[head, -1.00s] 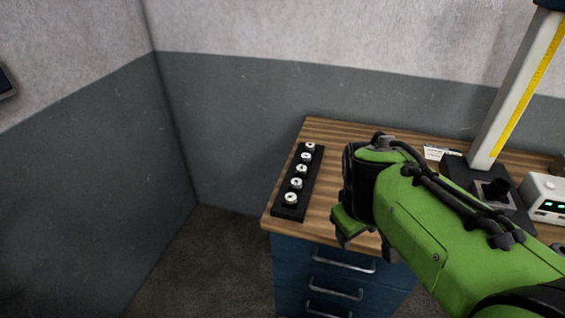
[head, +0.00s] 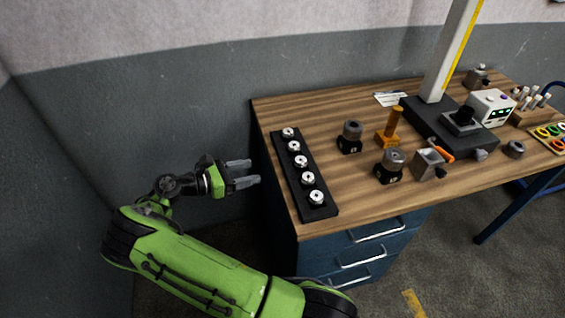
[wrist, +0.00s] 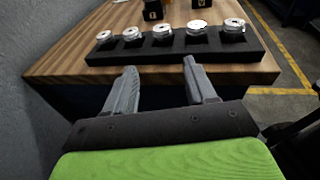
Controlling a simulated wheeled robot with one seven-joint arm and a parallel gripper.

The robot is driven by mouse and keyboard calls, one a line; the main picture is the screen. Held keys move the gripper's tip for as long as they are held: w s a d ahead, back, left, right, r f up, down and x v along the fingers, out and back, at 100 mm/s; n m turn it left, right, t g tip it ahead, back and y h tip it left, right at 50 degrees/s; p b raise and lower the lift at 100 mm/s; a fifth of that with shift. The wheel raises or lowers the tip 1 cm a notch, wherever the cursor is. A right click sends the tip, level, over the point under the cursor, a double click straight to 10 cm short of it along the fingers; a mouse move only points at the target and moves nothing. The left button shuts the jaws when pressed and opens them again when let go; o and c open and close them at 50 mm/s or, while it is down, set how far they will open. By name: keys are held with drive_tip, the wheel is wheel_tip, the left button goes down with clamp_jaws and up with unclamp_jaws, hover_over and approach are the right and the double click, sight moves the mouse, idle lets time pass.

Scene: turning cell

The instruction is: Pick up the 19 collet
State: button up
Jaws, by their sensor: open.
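Several silver collets stand in a row in a black rack (head: 319,211) along the left edge of the wooden bench. In the head view they include a far one (head: 288,133), a middle one (head: 300,161) and a near one (head: 316,197). Their size markings are too small to read, so I cannot tell which is the 19 collet. My gripper (head: 250,173) is open and empty, just left of the bench edge, pointing at the rack. In the wrist view the two fingers (wrist: 158,80) are apart, short of the rack (wrist: 165,76), with the collets beyond them.
The wooden bench (head: 350,205) has bare top right of the rack. Dark holders (head: 349,138), an orange upright piece (head: 391,125), a grey block (head: 428,163) and a tall column stand (head: 445,60) are farther right. The grey wall (head: 150,100) is behind my arm.

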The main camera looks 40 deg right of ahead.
sight(296, 162)
drive_tip(key=x, duration=0.5)
drive_tip(key=b+x, duration=0.1)
drive_tip(key=x, duration=0.9)
drive_tip(key=shift+s+d+r, duration=0.1)
drive_tip(key=shift+s+d, duration=0.2)
drive_tip(key=shift+s, duration=0.1)
drive_tip(key=c, duration=0.9)
